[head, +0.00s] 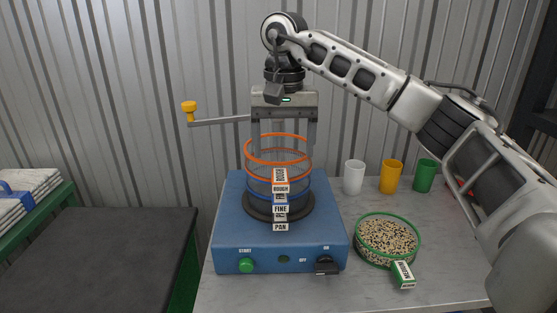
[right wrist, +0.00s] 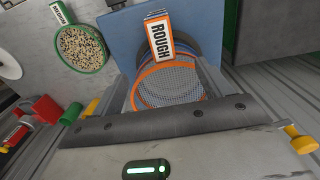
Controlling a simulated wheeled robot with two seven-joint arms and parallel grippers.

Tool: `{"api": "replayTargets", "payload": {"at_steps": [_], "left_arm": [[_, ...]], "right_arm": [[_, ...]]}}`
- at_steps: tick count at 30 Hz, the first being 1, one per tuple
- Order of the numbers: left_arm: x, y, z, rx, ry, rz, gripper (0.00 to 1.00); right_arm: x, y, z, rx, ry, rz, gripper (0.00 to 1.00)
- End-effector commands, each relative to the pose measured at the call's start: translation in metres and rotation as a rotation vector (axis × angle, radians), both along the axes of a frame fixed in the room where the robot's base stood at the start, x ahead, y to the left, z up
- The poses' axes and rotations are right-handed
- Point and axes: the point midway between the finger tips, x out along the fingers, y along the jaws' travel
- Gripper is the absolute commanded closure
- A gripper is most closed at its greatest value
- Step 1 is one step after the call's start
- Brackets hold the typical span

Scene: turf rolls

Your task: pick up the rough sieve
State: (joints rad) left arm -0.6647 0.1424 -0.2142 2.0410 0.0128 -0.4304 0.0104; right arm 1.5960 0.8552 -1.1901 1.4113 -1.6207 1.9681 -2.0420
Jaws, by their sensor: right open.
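The rough sieve (head: 278,155) has an orange rim, a mesh and a ROUGH label, and tops the stack on the blue shaker (head: 232,225). The blue-rimmed fine sieve (head: 262,197) and the dark pan (head: 252,212) sit below it. My right gripper (head: 284,148) is open, pointing down over the stack, with one finger at each side of the orange rim. I cannot tell whether the fingers touch it. In the right wrist view the rough sieve (right wrist: 168,86) lies between the fingers, partly hidden by the gripper body. My left gripper is out of view.
A green-rimmed sieve of grains (head: 388,240) stands right of the shaker. White (head: 353,177), yellow (head: 390,177) and green (head: 424,175) cups stand behind it. A yellow-knobbed bar (head: 190,108) sticks out left of my right gripper. A dark surface (head: 95,255) lies left.

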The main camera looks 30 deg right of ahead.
Motion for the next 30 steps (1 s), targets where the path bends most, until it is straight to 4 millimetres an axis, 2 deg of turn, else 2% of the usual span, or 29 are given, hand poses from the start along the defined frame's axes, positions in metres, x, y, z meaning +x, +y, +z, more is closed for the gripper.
{"api": "replayTargets", "payload": {"at_steps": [5,13,22,30], "left_arm": [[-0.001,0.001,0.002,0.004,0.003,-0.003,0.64],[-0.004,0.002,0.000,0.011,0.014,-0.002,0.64],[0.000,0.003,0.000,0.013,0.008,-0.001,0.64],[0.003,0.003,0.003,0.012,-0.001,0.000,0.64]], "right_arm": [[0.000,0.002,-0.012,-0.001,0.002,0.001,0.22],[0.001,0.007,-0.050,-0.001,0.003,0.000,0.22],[0.001,0.008,-0.055,0.001,-0.001,0.000,0.22],[0.002,0.007,-0.055,0.001,-0.001,0.000,0.97]]}}
